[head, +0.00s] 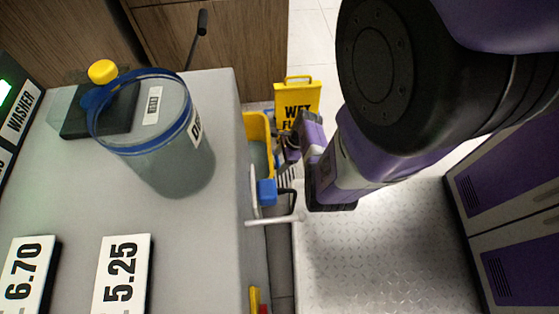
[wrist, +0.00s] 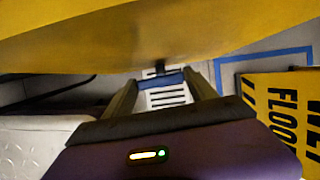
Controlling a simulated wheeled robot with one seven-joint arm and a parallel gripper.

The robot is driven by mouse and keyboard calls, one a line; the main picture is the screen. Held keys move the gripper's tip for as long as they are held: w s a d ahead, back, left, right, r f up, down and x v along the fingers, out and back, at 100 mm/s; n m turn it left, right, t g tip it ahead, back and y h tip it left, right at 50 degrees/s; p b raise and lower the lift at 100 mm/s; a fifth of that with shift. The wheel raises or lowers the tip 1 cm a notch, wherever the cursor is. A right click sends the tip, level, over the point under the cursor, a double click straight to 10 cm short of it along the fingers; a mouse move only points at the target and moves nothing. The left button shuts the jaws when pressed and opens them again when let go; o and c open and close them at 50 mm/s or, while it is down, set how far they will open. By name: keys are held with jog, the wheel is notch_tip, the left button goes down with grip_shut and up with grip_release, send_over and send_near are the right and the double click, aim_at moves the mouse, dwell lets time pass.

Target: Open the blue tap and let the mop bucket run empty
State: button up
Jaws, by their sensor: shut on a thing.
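The yellow mop bucket (head: 258,124) stands on the floor beside the counter, with greyish water visible inside. Its yellow underside or wall (wrist: 150,40) fills the top of the wrist view. A blue tap handle (wrist: 168,80), with a dark stem above it, sits between my fingertips in the wrist view. My gripper (wrist: 164,84) is shut on this handle, just below the yellow wall. In the head view my gripper (head: 283,152) is at the bucket's right side; its fingers are small there and the tap cannot be made out.
A slotted floor drain (wrist: 165,99) lies beyond my fingers. A yellow wet-floor sign (head: 297,98) stands close behind the bucket. The grey counter (head: 200,220) carries a blue-rimmed jar (head: 165,150) and price signs. A pale rail with a blue fitting (head: 266,192) juts from the counter. Purple lockers stand right.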

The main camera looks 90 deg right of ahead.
jog(key=shift+n, duration=0.5)
jog(key=o, duration=1.4)
jog(key=shift+c, duration=0.2)
jog(key=p+v, duration=0.4)
jog(key=v, duration=0.3)
jog(key=shift+d+r, duration=0.15)
jog(key=shift+r, duration=0.2)
jog(key=shift+s, duration=0.15)
